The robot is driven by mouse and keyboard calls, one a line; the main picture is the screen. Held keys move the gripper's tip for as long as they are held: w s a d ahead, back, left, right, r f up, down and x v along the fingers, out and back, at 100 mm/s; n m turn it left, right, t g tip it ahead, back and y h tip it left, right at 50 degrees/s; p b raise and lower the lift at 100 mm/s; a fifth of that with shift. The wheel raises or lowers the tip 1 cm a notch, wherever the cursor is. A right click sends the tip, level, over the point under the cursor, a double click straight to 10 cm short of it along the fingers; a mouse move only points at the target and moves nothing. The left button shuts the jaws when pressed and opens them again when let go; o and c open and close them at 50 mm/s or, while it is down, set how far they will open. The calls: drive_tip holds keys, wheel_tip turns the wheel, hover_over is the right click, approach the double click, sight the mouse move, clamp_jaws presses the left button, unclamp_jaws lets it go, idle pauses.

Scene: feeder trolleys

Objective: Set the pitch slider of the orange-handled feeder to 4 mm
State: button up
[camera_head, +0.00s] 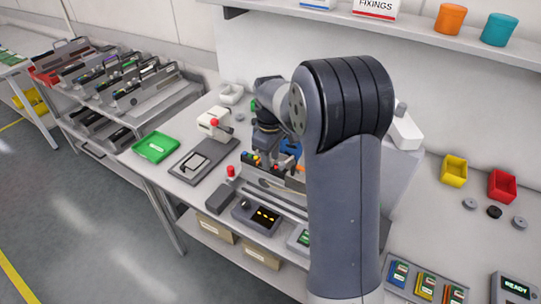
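My arm reaches over the bench (182,207), and its wrist ends in my gripper (270,152), low over a grey bench fixture (275,188). Small coloured parts, including yellow, red and an orange one (299,168), show just below the gripper. I cannot tell whether the orange part is the handle of the orange-handled feeder. The pitch slider and its scale are too small or hidden to make out. The fingers are too small and dark to tell whether they are open or touching anything.
A trolley (133,120) with several feeders stands at the left. My upper arm hides the bench's middle right. Yellow (454,170) and red (502,186) bins stand right.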

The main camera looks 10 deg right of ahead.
drive_tip(key=shift+c, duration=0.2)
clamp_jaws()
